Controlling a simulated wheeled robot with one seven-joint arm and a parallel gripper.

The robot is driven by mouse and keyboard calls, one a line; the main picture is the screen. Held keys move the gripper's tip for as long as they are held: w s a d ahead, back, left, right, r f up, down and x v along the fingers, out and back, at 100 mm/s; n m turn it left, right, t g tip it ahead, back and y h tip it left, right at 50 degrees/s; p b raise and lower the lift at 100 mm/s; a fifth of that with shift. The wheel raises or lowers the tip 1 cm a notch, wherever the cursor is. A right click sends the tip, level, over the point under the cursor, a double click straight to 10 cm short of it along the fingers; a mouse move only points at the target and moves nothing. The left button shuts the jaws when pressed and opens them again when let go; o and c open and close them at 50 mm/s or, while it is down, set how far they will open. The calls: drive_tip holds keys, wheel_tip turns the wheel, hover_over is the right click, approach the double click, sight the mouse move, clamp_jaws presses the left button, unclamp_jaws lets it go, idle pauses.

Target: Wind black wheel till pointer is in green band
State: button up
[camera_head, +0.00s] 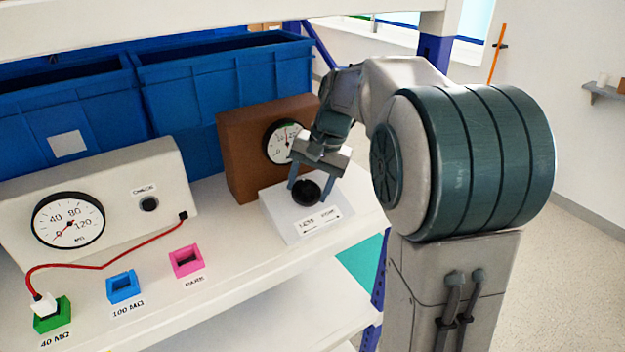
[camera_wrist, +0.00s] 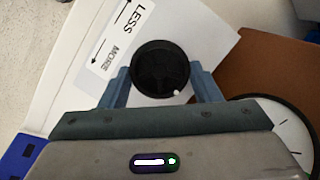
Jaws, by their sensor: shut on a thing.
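The black wheel (camera_head: 306,192) sits on a white sloped panel (camera_head: 322,224) at the front of a brown box. In the wrist view the wheel (camera_wrist: 160,72) has a small white dot on its lower right rim. My gripper (camera_head: 314,186) has one finger on each side of the wheel and is shut on it; its fingers also show in the wrist view (camera_wrist: 161,88). The round gauge (camera_head: 284,142) on the brown box (camera_head: 240,150) is partly hidden by my gripper. A bit of green shows near its top; where its pointer stands I cannot tell clearly.
A label with LESS and MORE arrows (camera_head: 318,221) lies beside the wheel. To the left is a white meter box (camera_head: 120,185) with a red cable (camera_head: 110,264) to a green socket (camera_head: 52,316). Blue (camera_head: 123,288) and pink sockets (camera_head: 186,261) stand nearby. Blue bins (camera_head: 220,80) are behind.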

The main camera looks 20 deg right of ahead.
drive_tip(key=shift+w+r+m+y, duration=0.1)
drive_tip(key=shift+r+m+y, duration=0.15)
drive_tip(key=shift+m, duration=0.85)
drive_tip(key=shift+t, duration=0.3)
drive_tip(key=o, duration=1)
drive_tip(key=shift+a+f, duration=0.1)
drive_tip(key=shift+f, duration=0.1)
drive_tip(key=v, duration=0.7)
drive_tip(key=shift+r, duration=0.25)
